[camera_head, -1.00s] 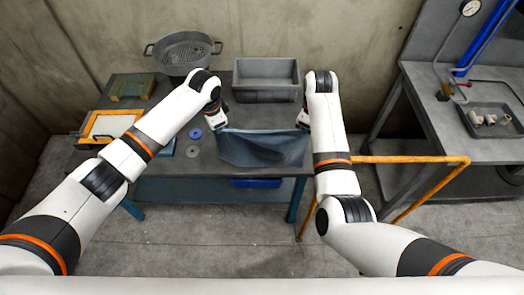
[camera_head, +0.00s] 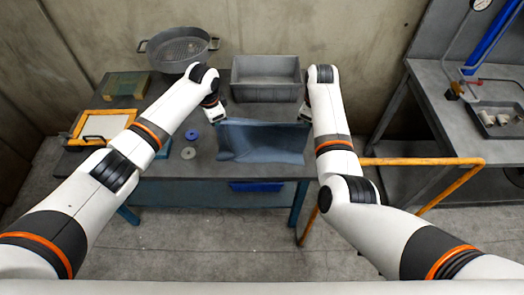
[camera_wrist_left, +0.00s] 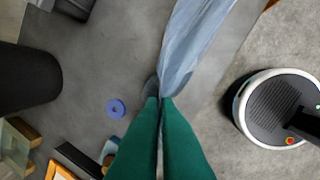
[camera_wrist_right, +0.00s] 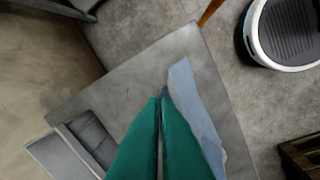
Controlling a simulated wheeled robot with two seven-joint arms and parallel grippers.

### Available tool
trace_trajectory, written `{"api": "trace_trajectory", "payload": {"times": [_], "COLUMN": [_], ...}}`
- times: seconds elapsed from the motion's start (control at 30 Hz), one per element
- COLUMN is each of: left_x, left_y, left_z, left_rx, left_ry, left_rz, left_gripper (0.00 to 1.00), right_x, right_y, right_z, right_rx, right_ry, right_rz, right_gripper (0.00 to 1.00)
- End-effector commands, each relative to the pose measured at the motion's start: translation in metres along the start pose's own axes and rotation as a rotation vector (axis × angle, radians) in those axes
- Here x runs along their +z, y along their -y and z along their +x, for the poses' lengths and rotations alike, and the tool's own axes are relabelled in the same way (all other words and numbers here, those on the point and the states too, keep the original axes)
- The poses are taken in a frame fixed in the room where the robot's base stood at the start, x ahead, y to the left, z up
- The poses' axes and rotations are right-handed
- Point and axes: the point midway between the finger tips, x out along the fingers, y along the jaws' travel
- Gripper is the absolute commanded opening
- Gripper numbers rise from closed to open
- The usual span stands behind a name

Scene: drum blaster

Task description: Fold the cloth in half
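The blue-grey cloth (camera_head: 265,143) is stretched between my two grippers at the front middle of the table. Its upper edge runs between the gripper tips, and its lower part drapes in wrinkles toward the table's front edge. My left gripper (camera_head: 217,117) is at its upper left corner. In the left wrist view the green fingers (camera_wrist_left: 161,98) are shut on the cloth (camera_wrist_left: 193,45). My right gripper (camera_head: 304,116) is at the upper right corner, its tips partly hidden. In the right wrist view the green fingers (camera_wrist_right: 162,98) are closed together at the cloth's edge (camera_wrist_right: 196,100).
A grey bin (camera_head: 265,78) stands behind the cloth, and a metal pot (camera_head: 178,50) stands back left. A blue ring (camera_head: 192,134) and a grey disc (camera_head: 188,154) lie left of the cloth. An orange rail (camera_head: 425,161) stands right of the table.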

Motion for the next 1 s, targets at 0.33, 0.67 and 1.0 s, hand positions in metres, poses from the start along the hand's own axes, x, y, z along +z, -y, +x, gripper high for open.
{"api": "trace_trajectory", "payload": {"times": [0.33, 0.67, 1.0], "left_x": [-0.004, -0.001, 0.003], "left_y": [-0.003, -0.010, -0.017], "left_z": [-0.003, -0.038, -0.080], "left_rx": [0.004, 0.003, 0.003], "left_ry": [-0.010, -0.011, -0.012], "left_rz": [-0.004, -0.005, -0.004], "left_gripper": [0.00, 0.00, 0.00], "right_x": [0.004, 0.000, -0.003], "right_y": [-0.003, -0.009, -0.017], "right_z": [-0.003, -0.039, -0.080], "right_rx": [0.005, 0.005, 0.006], "right_ry": [0.007, 0.007, 0.008], "right_rz": [0.004, 0.004, 0.004], "right_gripper": [0.00, 0.00, 0.00]}}
